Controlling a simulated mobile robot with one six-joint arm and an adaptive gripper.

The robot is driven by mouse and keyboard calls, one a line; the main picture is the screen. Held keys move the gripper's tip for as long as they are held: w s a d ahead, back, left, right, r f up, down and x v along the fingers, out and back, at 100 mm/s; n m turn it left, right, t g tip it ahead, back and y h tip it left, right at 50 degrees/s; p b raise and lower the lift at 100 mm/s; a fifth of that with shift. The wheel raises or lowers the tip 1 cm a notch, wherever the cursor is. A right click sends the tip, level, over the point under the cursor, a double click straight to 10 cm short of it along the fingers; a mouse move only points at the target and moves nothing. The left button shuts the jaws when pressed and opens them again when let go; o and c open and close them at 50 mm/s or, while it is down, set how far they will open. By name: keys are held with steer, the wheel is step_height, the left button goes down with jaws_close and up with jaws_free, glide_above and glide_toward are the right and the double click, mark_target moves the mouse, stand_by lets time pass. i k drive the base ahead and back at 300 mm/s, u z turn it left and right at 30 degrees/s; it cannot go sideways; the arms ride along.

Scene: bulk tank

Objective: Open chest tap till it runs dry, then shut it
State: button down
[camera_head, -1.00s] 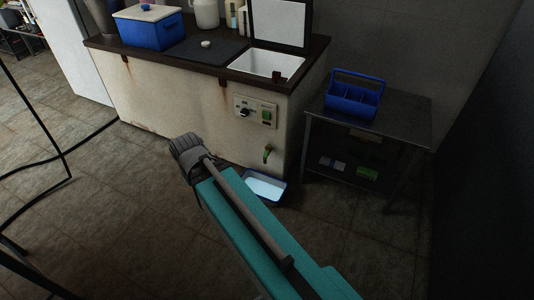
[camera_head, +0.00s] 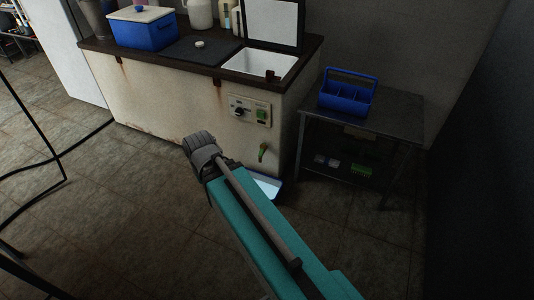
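The chest (camera_head: 150,101) is a worn cream cabinet with a dark top and rust stains. A small tap with a green handle (camera_head: 263,152) sits low on its front at the right, below a control panel. A tray (camera_head: 268,188) with pale contents lies on the floor under the tap, partly hidden by my arm. No stream from the tap can be made out. My arm reaches in from the bottom right, and its grey end (camera_head: 203,152) is left of the tap, apart from it in the picture. The fingers are too dark and small to read.
The control panel (camera_head: 250,110) has a dark knob and a green switch. A metal side table (camera_head: 400,112) with a blue caddy (camera_head: 347,92) stands at right. A blue cooler box (camera_head: 146,30) and open white basin (camera_head: 258,64) are on top. Dark cables and legs cross the left floor.

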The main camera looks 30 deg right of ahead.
mark_target(263, 147)
steer(key=z, duration=0.4)
steer(key=k, duration=0.5)
steer(key=z, duration=0.9)
steer(key=k, duration=0.75)
steer(key=z, duration=0.4)
steer(key=i, duration=0.6)
steer(key=u, duration=0.75)
steer(key=i, duration=0.65)
steer(key=u, duration=0.6)
steer(key=i, duration=0.65)
steer(key=u, duration=0.15)
